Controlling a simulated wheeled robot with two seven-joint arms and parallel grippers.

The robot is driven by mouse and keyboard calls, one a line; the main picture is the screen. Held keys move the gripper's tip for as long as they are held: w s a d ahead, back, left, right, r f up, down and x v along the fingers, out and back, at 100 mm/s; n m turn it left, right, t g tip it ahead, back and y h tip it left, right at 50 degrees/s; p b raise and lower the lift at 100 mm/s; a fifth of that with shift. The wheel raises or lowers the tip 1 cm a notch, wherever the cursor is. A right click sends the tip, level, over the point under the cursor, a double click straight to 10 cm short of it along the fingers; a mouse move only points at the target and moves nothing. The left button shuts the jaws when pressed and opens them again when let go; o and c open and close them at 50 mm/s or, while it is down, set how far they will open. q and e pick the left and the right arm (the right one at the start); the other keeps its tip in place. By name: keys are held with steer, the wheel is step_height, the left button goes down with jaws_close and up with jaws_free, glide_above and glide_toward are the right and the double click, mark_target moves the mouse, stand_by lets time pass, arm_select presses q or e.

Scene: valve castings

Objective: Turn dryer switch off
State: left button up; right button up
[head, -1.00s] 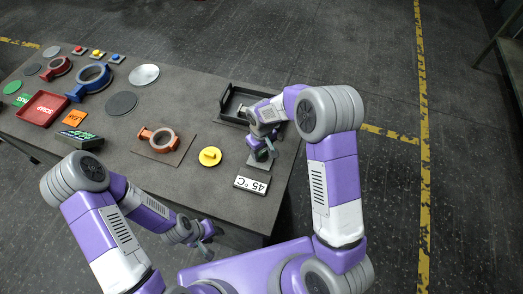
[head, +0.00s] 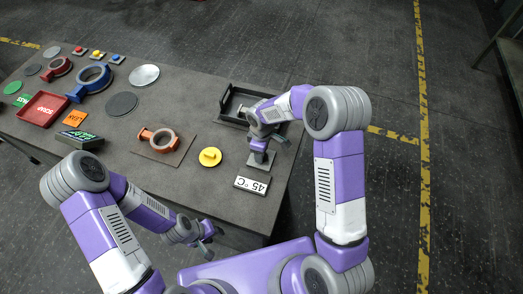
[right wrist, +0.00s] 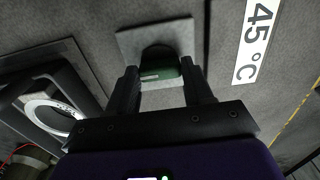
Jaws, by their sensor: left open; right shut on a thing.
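The dryer switch, a dark lever with a green face (right wrist: 160,72), stands on a square grey plate (right wrist: 126,42) in the right wrist view. The plate also shows in the head view (head: 265,166) near the table's right edge. My right gripper (head: 261,157) is shut on the switch lever, with one finger on each side in the right wrist view (right wrist: 160,84). The dryer, a black open-topped frame (head: 232,101), is just beyond the switch. My left gripper (head: 207,238) is open and empty, off the near edge of the table.
A white "45 °C" sign (head: 251,184) lies beside the switch plate. A yellow knobbed disc (head: 210,157) and an orange valve casting (head: 160,139) are to the left. A red tray (head: 43,109), a blue casting (head: 91,82) and several discs occupy the far left.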

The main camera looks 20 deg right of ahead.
stand_by(0.4)
steer(key=o, duration=1)
steer(key=shift+o, duration=0.2)
steer(key=shift+r, duration=0.15)
step_height(320, 180, up, 7)
steer(key=shift+r+p, duration=0.2)
steer(key=shift+p, duration=0.3)
steer(key=shift+r, duration=0.1)
